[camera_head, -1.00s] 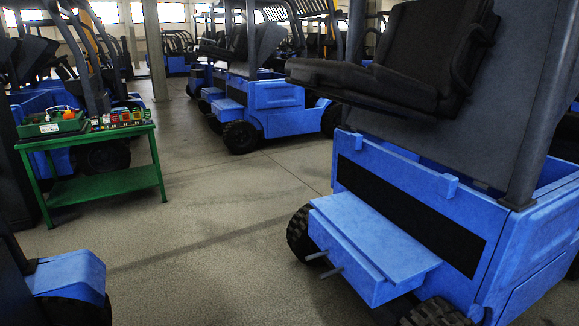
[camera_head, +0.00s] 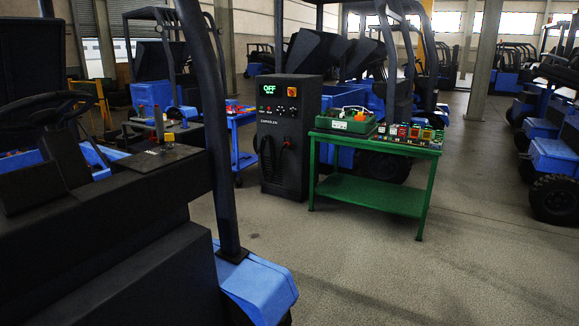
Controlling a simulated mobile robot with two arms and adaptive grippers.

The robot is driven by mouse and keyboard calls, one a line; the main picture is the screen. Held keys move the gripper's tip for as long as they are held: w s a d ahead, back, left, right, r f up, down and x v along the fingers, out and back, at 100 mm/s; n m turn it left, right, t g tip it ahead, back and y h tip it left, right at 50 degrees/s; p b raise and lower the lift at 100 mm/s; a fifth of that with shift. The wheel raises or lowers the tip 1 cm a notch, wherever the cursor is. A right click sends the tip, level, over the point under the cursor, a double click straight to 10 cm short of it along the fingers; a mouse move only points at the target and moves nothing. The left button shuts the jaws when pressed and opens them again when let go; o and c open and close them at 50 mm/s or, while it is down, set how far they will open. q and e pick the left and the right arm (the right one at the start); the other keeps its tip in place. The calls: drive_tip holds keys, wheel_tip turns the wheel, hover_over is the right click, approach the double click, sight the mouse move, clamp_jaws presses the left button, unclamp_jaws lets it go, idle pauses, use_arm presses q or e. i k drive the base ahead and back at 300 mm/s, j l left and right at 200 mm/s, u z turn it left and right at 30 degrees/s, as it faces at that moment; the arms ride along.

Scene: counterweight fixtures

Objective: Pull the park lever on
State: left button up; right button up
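A blue and black forklift stands close on the left, with its steering wheel (camera_head: 45,108) and a dark console (camera_head: 110,185). Small levers stand on a grey plate on that console: a taller one with a reddish top (camera_head: 158,122) and a short one with a yellow top (camera_head: 169,138). I cannot tell for sure which is the park lever, or how it is set. Neither of my grippers is in view.
A dark post (camera_head: 215,130) of the forklift rises beside the console. A black charger cabinet (camera_head: 286,150) reading OFF and a green table (camera_head: 378,192) with a green tray (camera_head: 345,122) and small boxes stand beyond. Bare floor (camera_head: 400,280) lies at the lower right.

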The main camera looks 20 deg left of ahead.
sight(157, 110)
drive_tip(key=i+u, duration=0.4)
drive_tip(key=i+l+u, duration=0.15)
drive_tip(key=u, duration=0.3)
drive_tip(key=i+l+u, duration=0.25)
drive_tip(key=u, duration=0.15)
drive_tip(key=i+l+u, duration=0.3)
drive_tip(key=u, duration=0.15)
drive_tip(key=i+l+u, duration=0.2)
drive_tip(key=l+u, duration=0.2)
